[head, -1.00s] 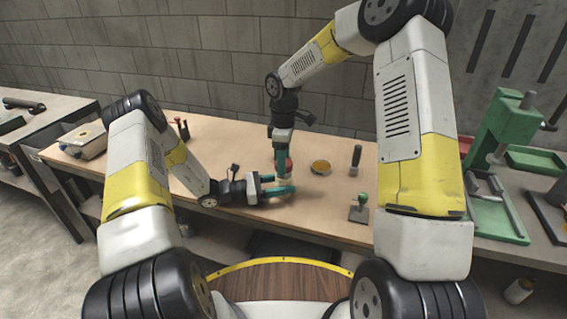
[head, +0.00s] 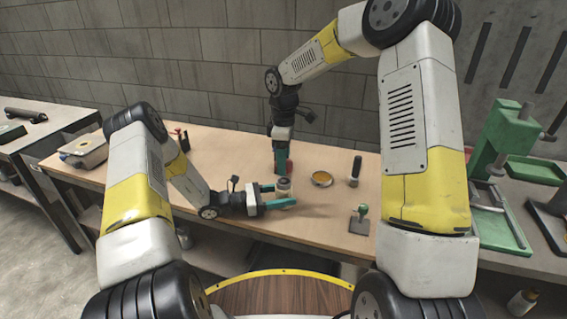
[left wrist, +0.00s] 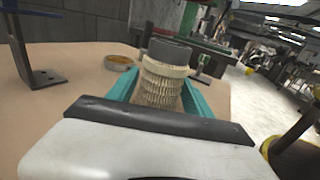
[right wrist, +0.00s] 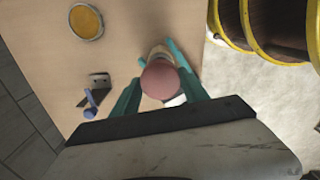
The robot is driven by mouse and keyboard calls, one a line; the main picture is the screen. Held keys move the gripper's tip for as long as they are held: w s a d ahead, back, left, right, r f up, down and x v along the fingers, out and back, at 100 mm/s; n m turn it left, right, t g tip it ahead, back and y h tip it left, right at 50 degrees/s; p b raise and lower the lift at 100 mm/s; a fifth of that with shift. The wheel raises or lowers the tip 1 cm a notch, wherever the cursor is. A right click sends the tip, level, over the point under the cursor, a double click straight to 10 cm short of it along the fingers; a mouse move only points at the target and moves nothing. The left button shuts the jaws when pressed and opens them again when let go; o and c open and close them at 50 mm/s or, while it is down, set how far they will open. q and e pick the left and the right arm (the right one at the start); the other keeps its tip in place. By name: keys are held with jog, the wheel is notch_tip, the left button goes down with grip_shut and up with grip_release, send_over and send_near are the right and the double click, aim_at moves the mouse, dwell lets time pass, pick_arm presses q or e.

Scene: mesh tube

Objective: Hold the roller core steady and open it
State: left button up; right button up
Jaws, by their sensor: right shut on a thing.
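The roller core (left wrist: 162,88), a beige ribbed cylinder with a dark grey end, stands between the teal fingers of my left gripper (head: 277,195). The fingers are apart, one on each side; whether they touch it I cannot tell. It also shows in the head view (head: 284,187). My right gripper (right wrist: 160,92) points down just behind and above the core, shut on a round pinkish-red thing (right wrist: 160,79). That thing partly covers the core in the right wrist view. Whether it touches the core is hidden.
A yellow dish (head: 321,179) and a dark upright handle (head: 355,168) are on the bench to the right. A small stand with a green knob (head: 360,220) is nearer the front edge. A grey bracket with a blue knob (right wrist: 97,84) stands close by.

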pick_arm(q)
jog(key=shift+o, duration=1)
jog(key=v, duration=1.2)
